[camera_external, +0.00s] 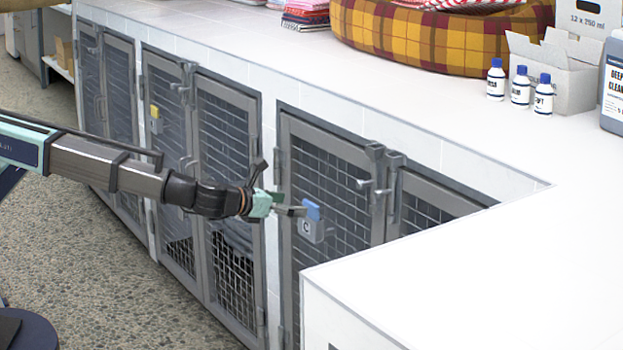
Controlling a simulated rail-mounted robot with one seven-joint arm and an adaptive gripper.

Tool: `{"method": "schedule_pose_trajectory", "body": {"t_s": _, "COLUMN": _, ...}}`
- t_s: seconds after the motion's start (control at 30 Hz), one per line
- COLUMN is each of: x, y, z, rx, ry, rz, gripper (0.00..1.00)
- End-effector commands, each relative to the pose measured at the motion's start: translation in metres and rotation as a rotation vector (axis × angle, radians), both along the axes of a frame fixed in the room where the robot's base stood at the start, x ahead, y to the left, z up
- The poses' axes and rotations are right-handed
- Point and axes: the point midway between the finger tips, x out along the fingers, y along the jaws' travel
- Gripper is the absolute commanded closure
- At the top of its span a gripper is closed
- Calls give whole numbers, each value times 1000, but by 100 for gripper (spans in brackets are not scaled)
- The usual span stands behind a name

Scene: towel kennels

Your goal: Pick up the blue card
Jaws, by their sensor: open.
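The blue card (313,211) stands up out of a small grey holder (310,230) on the mesh door of the nearer kennel. The holder has a dark round mark on its front. My gripper (283,188) is open and empty just left of the card, with one finger raised and the other reaching toward the card. I cannot tell from this view whether the lower finger touches the card or only overlaps it.
A yellow card (155,111) sits in a similar holder on a farther kennel door. Metal latches (376,185) stick out from the kennel doors. The white counter (400,290) juts out at the front right. Bottles (520,88), a box and a plaid bed (430,40) stand on the counter top.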

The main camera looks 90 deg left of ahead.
Motion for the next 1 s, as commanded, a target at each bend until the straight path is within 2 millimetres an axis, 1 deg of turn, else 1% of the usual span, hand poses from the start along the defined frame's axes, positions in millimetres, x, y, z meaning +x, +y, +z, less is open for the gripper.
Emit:
{"method": "schedule_pose_trajectory", "body": {"t_s": 0.03, "x": 5, "y": 2, "z": -2, "rx": 0, "ry": 0, "rz": 1, "gripper": 8}}
{"method": "schedule_pose_trajectory", "body": {"t_s": 0.27, "x": 12, "y": 7, "z": -4, "rx": 0, "ry": 0, "rz": 1, "gripper": 8}}
{"method": "schedule_pose_trajectory", "body": {"t_s": 0.37, "x": 21, "y": 11, "z": -7, "rx": 0, "ry": 1, "rz": 2, "gripper": 8}}
{"method": "schedule_pose_trajectory", "body": {"t_s": 0.5, "x": 39, "y": 19, "z": -12, "rx": 0, "ry": 1, "rz": 1, "gripper": 8}}
{"method": "schedule_pose_trajectory", "body": {"t_s": 0.6, "x": 48, "y": 26, "z": -15, "rx": 0, "ry": 0, "rz": 2, "gripper": 8}}
{"method": "schedule_pose_trajectory", "body": {"t_s": 0.7, "x": 51, "y": 30, "z": -17, "rx": 0, "ry": 0, "rz": 1, "gripper": 8}}
{"method": "schedule_pose_trajectory", "body": {"t_s": 0.9, "x": 50, "y": 30, "z": -18, "rx": 0, "ry": 0, "rz": 0, "gripper": 8}}
{"method": "schedule_pose_trajectory", "body": {"t_s": 0.93, "x": 50, "y": 30, "z": -18, "rx": 0, "ry": 0, "rz": 0, "gripper": 15}}
{"method": "schedule_pose_trajectory", "body": {"t_s": 0.97, "x": 50, "y": 30, "z": -18, "rx": 0, "ry": 0, "rz": 0, "gripper": 26}}
{"method": "schedule_pose_trajectory", "body": {"t_s": 1.0, "x": 50, "y": 30, "z": -18, "rx": 0, "ry": 0, "rz": 0, "gripper": 40}}
